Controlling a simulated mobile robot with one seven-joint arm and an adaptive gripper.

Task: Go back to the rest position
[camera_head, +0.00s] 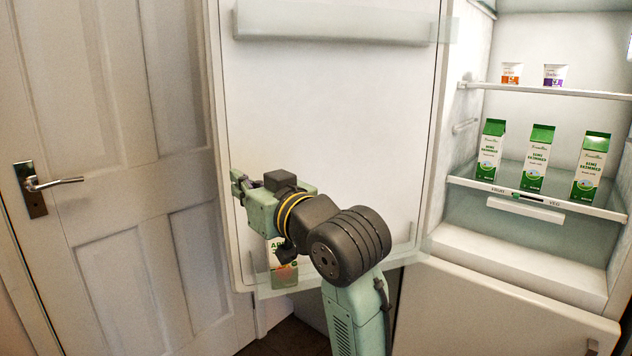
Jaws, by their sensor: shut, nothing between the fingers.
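My gripper (238,187) is in front of the inner face of the open fridge door (330,120), near its left edge. The fingers point left and are shut with nothing between them. My arm reaches up from the bottom of the view and bends left at a dark joint. A green and white carton (284,272) stands in the door's lower shelf, partly hidden behind my wrist.
The open fridge (555,140) at right holds several green and white cartons (537,160) on a shelf and two small cups (511,74) above. A closed white room door (110,120) with a handle (52,184) is at left. The lower compartment door (490,315) is shut.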

